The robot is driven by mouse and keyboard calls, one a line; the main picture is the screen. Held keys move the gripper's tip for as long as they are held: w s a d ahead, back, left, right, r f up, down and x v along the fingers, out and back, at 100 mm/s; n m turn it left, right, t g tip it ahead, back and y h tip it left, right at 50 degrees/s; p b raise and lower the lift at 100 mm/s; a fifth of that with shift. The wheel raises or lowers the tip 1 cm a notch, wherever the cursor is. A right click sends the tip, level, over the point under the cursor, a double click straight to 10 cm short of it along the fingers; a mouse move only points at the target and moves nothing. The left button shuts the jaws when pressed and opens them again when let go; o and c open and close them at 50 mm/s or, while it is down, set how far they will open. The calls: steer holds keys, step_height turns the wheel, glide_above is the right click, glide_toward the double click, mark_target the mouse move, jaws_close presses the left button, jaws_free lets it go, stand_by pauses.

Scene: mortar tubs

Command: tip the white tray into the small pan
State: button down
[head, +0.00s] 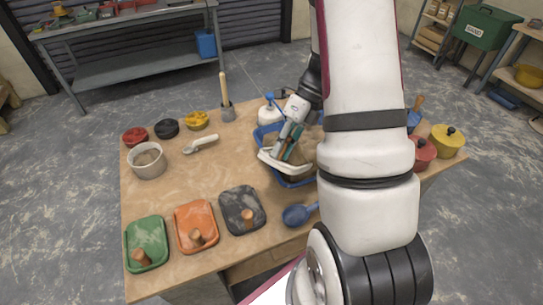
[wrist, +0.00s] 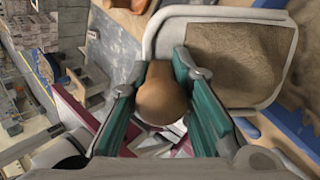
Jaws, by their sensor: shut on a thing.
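The white tray (head: 284,164) has a rounded rim, and brown material lies in it in the wrist view (wrist: 149,40). My gripper (head: 293,146) is shut on the tray's round wooden knob (wrist: 160,94), one teal-padded finger on each side. The tray is over the blue tub (head: 261,134), which has brown material in it; the tub's blue edge shows in the wrist view (wrist: 284,128). I cannot tell the exact height or tilt of the tray. A small round pale pan (head: 149,172) with brownish contents stands at the table's left. My arm hides part of the tub.
Green (head: 147,230), orange (head: 184,219) and black (head: 233,200) knobbed trays line the front left. A blue scoop (head: 295,215), a pale-handled scoop (head: 201,144) and a brush (head: 227,105) lie or stand about. Red (head: 424,158) and yellow (head: 448,145) lidded pots stand right.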

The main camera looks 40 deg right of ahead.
steer(key=d+y+b, duration=0.1)
steer(key=w+d+r+y+b, duration=0.1)
steer(key=d, duration=0.1)
steer(key=d+y+b, duration=0.1)
steer(key=shift+w+d+r+g+y+b, duration=0.15)
steer(key=shift+w+d+g+y+b, duration=0.15)
steer(key=shift+g+b, duration=0.1)
steer(key=shift+d+r+y+b, duration=0.45)
steer(key=shift+d+y+b, duration=0.1)
steer(key=shift+d, duration=0.1)
stand_by(0.5)
steer(key=shift+a+r+n+t+h+p, duration=0.1)
steer(key=shift+r+t+h+p, duration=0.3)
steer(key=shift+h+p, duration=1.2)
steer(key=shift+r+n+t+h+p, duration=0.1)
steer(key=shift+r+t+h+p, duration=0.4)
steer(key=shift+h, duration=1.8)
steer(key=shift+a+r+n+t+h+p, duration=0.15)
steer(key=shift+t+h+p, duration=0.35)
steer(key=shift+h+p, duration=1.2)
steer(key=shift+d+h, duration=0.15)
steer(key=shift+h, duration=0.1)
